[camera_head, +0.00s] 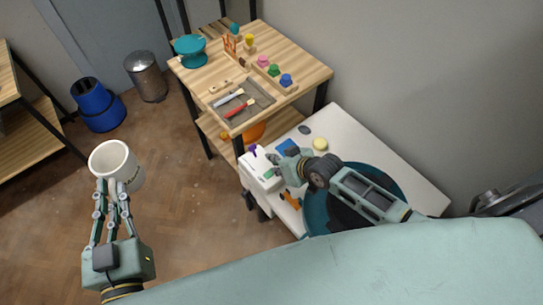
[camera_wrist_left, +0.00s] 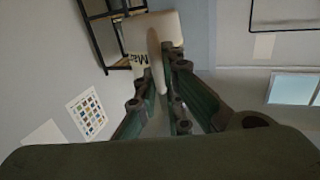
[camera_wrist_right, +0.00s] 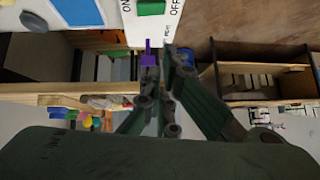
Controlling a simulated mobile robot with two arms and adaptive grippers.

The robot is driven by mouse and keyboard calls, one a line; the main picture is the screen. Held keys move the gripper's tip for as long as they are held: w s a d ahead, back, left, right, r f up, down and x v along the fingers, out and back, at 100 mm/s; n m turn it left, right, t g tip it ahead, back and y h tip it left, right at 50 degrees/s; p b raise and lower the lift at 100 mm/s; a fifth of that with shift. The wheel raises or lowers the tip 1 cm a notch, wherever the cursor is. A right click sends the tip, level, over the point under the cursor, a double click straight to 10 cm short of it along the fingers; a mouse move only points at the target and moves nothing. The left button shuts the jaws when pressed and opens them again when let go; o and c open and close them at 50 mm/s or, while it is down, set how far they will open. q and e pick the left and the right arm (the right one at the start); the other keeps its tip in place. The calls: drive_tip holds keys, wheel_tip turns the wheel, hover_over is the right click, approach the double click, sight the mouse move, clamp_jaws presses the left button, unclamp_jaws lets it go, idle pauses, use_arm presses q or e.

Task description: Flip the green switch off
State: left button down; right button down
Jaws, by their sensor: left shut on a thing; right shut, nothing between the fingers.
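The green switch (camera_wrist_right: 151,7) sits on a white box (camera_head: 255,168) whose face is marked ON at left and OFF at right in the right wrist view. The switch is cut by that view's top edge, and I cannot tell which side is pressed. My right gripper (camera_head: 277,160) is shut and empty, close by the box; its fingertips show below the switch in the right wrist view. I cannot tell whether they touch the box. My left gripper (camera_head: 112,186) is shut on a white mug (camera_head: 113,163), held up at the left; the mug also shows in the left wrist view (camera_wrist_left: 165,30).
The box is at the left end of a low white table (camera_head: 420,185) with a dark teal disc (camera_head: 316,212) partly under my right arm. A purple piece (camera_wrist_right: 148,54) is by the box. Behind stands a wooden shelf table (camera_head: 300,60). A blue bin (camera_head: 98,108) stands at left.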

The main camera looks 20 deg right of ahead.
use_arm(q)
drive_tip(key=shift+f, duration=0.15)
use_arm(e)
drive_tip(key=shift+s+a+v, duration=0.15)
drive_tip(key=shift+v, duration=0.8)
drive_tip(key=shift+s+a+v, duration=0.1)
drive_tip(key=shift+a+v, duration=0.1)
drive_tip(key=shift+v, duration=0.75)
use_arm(q)
drive_tip(key=shift+s, duration=0.1)
use_arm(e)
drive_tip(key=shift+f, duration=0.1)
